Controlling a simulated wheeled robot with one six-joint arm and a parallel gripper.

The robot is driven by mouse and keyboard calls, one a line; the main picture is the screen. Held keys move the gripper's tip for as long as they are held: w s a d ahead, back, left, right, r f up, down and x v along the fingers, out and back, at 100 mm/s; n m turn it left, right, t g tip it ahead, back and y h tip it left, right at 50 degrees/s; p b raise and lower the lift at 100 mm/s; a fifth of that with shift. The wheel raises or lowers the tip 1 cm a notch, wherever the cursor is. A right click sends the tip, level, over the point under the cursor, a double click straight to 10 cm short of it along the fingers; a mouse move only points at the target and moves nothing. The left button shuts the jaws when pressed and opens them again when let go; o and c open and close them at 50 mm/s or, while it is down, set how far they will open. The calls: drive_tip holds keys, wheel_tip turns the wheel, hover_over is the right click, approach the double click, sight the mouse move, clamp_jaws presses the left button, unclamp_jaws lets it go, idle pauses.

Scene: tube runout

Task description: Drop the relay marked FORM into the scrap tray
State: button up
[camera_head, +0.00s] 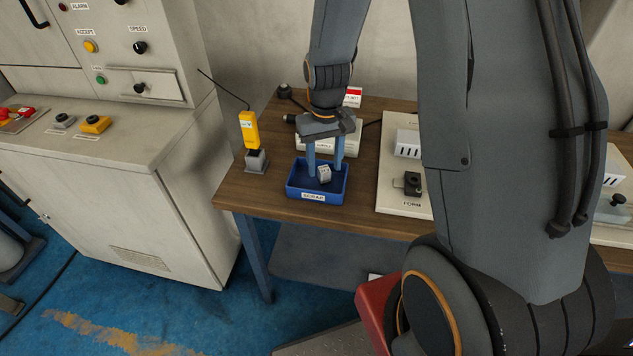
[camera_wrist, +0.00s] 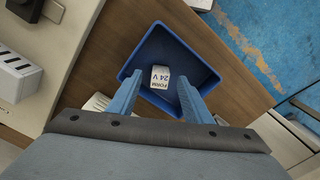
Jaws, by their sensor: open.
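The relay marked FORM (camera_wrist: 160,77) is a small pale block with "FORM 24 V" on its face. It lies inside the blue scrap tray (camera_wrist: 203,62). In the head view the relay (camera_head: 324,174) shows in the tray (camera_head: 305,196), whose front label reads SCRAP. My gripper (camera_head: 325,168) points down over the tray. Its two blue fingers are apart, and in the wrist view the gripper (camera_wrist: 158,102) has the relay showing beyond and between its fingertips. The gripper is open, and the relay looks apart from both fingers.
A white panel (camera_head: 391,204) with a socket labelled FORM (camera_head: 412,184) lies right of the tray. A yellow handheld device (camera_head: 249,130) stands in a grey holder at the left. A white labelled box stands behind the tray. The wooden table (camera_head: 236,195) has bare room around the tray.

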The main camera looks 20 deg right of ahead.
wheel_tip(320, 180, up, 8)
drive_tip(key=b, duration=0.1)
idle(0.4)
drive_tip(key=shift+f, duration=0.1)
drive_tip(key=s+a+r+t, duration=0.1)
drive_tip(key=s+a, duration=0.1)
drive_tip(key=s, duration=1.1)
drive_tip(key=shift+a+r, duration=0.15)
drive_tip(key=shift+r, duration=0.2)
